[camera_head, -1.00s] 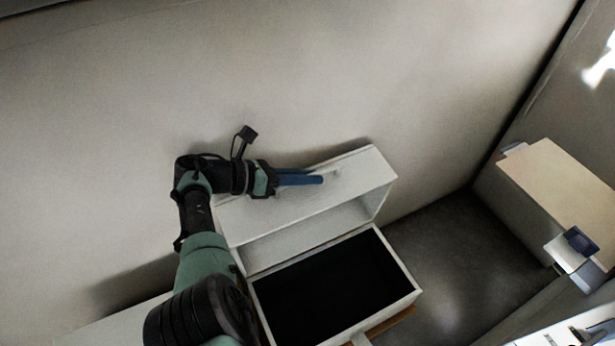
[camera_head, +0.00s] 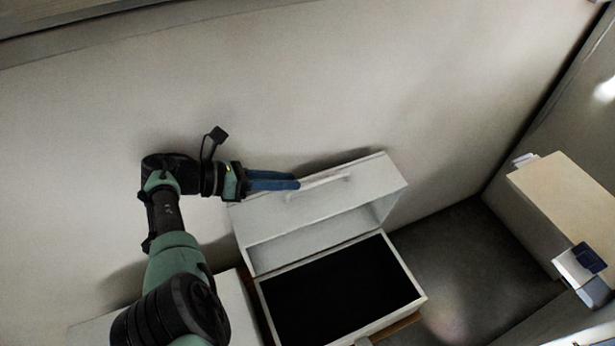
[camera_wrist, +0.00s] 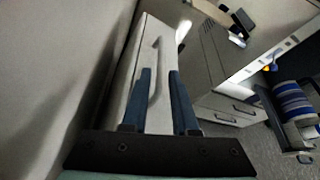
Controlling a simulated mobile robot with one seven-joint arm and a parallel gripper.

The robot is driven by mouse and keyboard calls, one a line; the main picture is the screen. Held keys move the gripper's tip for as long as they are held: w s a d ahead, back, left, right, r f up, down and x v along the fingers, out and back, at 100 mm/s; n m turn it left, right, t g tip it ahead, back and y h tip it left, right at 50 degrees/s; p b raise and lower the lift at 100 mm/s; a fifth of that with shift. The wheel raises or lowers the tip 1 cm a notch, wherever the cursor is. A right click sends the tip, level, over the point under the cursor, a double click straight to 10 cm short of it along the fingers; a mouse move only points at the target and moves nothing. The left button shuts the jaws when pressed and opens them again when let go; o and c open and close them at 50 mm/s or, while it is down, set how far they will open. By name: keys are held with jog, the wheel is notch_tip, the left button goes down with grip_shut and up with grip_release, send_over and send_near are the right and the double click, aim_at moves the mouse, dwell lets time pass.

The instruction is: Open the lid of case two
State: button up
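Case two appears to be the white box with a dark inside; its rim (camera_head: 407,270) shows in the head view. Its white lid (camera_head: 345,207) stands raised, tilted up at the back near the wall. A handle (camera_head: 318,187) is on the lid's outer face. My gripper (camera_head: 297,182) has blue fingers and is at the lid's left part, near the handle's left end. In the wrist view the fingers (camera_wrist: 161,72) are apart, with the handle (camera_wrist: 155,75) appearing between them in the picture. I cannot tell whether they touch the lid. No label is readable.
A plain wall (camera_head: 330,80) runs close behind the lid. At the right stands another box-like unit with a tan top (camera_head: 570,195) and a blue item (camera_head: 588,257). Dark floor (camera_head: 470,265) is clear between. The wrist view shows a striped blue item (camera_wrist: 292,103).

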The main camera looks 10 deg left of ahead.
jog(key=v, duration=0.5)
dwell(0.4)
